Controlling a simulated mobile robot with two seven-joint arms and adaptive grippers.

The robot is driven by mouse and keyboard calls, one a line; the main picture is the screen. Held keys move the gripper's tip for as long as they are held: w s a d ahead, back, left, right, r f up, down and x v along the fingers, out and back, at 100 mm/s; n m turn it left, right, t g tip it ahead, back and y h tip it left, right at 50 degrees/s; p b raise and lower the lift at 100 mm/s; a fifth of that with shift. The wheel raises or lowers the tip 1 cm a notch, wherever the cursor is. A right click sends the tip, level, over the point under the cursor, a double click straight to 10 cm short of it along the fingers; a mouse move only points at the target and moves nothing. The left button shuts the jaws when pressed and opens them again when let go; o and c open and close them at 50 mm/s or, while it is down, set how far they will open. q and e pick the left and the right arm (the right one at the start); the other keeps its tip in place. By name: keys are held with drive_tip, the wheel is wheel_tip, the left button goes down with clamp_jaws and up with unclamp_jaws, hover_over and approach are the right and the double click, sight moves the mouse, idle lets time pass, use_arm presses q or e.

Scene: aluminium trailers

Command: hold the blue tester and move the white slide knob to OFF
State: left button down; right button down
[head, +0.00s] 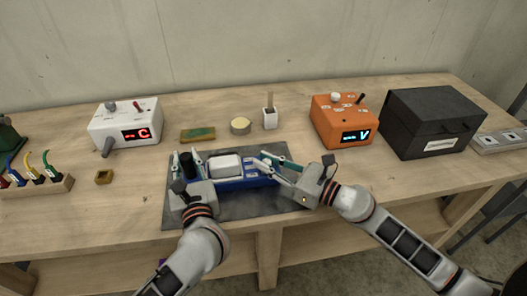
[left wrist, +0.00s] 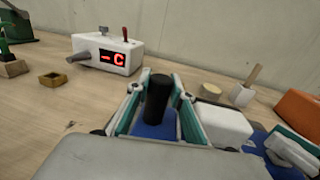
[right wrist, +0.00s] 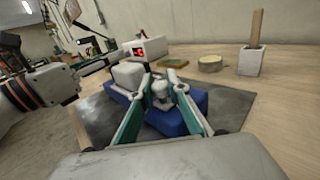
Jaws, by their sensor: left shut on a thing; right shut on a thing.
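The blue tester (head: 235,184) lies on a dark grey mat (head: 270,208). It carries a white block (head: 225,166) on top and a black upright post (left wrist: 158,98) at its left end. My left gripper (head: 187,163) is shut on the black post, one finger on each side. My right gripper (head: 270,163) is at the tester's right part, its fingers closed around the white slide knob (right wrist: 160,92). The knob also sits between the fingers in the right wrist view. The OFF marking cannot be read, and the fingers partly hide the knob's track.
Behind stand a white box with a red display (head: 125,125), a green-yellow block (head: 198,134), a round tan disc (head: 240,126), a white cup with a stick (head: 269,118), an orange meter (head: 342,122) and a black case (head: 430,122). Bare wood lies left of the mat.

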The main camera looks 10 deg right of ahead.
use_arm(q)
drive_tip(key=shift+a, duration=0.1)
use_arm(e)
drive_tip(key=shift+s, duration=0.55)
drive_tip(key=c, duration=1.9)
unclamp_jaws()
drive_tip(key=v, duration=1.2)
drive_tip(key=shift+r, duration=0.1)
